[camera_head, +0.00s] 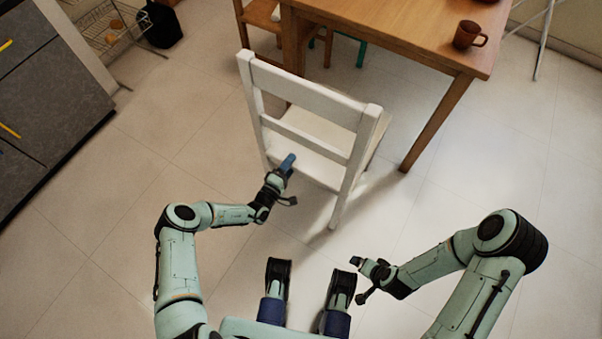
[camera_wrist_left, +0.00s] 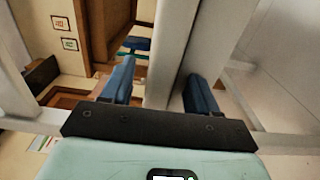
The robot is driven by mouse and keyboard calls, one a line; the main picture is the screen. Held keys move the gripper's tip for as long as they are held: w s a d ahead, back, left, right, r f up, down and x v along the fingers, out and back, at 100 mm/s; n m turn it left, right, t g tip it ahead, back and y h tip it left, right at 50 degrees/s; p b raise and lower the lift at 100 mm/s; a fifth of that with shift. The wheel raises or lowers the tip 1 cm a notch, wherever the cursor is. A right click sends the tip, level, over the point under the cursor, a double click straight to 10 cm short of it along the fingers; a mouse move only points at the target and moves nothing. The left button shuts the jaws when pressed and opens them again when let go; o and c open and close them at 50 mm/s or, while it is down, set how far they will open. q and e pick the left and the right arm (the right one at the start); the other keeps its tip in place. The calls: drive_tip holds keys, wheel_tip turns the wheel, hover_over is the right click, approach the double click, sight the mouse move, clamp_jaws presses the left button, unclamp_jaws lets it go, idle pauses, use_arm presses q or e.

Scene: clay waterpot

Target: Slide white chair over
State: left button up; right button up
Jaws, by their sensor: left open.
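The white chair (camera_head: 312,92) stands upright in the middle of the head view, its slatted back toward me and its seat toward the wooden table. My left gripper (camera_head: 288,161) is at the lower part of the chair back, in front of the seat. In the left wrist view, the open fingers (camera_wrist_left: 160,78) are apart, with a white upright part of the chair (camera_wrist_left: 168,50) showing between and beyond them. Contact cannot be told. My right gripper (camera_head: 357,265) is low on the right, apart from the chair; its finger opening is too small to tell.
A wooden table (camera_head: 400,28) stands just behind the chair, with a brown mug (camera_head: 467,36) near its corner. A wooden chair (camera_head: 262,18) is behind on the left. Dark cabinets (camera_head: 50,90) line the left edge. The tiled floor is clear left and right.

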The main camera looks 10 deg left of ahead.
use_arm(q)
drive_tip(key=shift+w, duration=0.25)
clamp_jaws()
drive_tip(key=shift+d, duration=0.1)
idle(1.2)
